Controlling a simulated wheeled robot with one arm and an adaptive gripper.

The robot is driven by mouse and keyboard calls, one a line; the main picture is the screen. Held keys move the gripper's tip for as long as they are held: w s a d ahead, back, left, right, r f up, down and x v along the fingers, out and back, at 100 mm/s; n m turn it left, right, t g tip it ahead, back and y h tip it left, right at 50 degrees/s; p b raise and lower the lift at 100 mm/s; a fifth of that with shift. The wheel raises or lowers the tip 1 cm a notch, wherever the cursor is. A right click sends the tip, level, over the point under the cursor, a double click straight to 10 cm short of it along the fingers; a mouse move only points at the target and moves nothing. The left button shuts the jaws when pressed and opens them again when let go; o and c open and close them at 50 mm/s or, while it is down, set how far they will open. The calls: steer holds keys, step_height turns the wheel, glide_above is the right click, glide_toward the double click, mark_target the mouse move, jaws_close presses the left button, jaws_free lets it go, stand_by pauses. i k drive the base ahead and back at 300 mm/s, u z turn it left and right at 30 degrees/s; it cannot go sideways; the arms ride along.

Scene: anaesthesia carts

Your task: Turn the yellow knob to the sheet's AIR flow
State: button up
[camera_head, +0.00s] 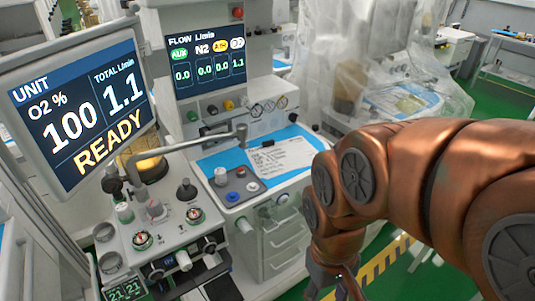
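The yellow knob (229,105) is in a row below the flow display (206,62), beside a black knob (212,110) and a green knob (192,115). The display reads 0.0 in the green AUX, N2 and yellow columns, and 1.1 in the white column. The sheet (285,156) lies on the blue work surface; its print is too small to read. My gripper (337,286) hangs low at the bottom edge, right of the drawers and well away from the knob. Its tips are cut off, so its opening is unclear.
A large screen (78,108) at left reads O2 100 %, total 1.1 L/min, READY. A metal bar (185,148) crosses in front of the work surface. Small gauges (268,106) sit right of the knobs. A plastic-covered machine (375,60) stands behind; green floor shows at right.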

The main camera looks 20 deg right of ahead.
mark_target(227, 105)
steer(key=k, duration=0.3)
steer(key=u, duration=0.45)
steer(key=i, duration=0.7)
steer(key=u, duration=0.3)
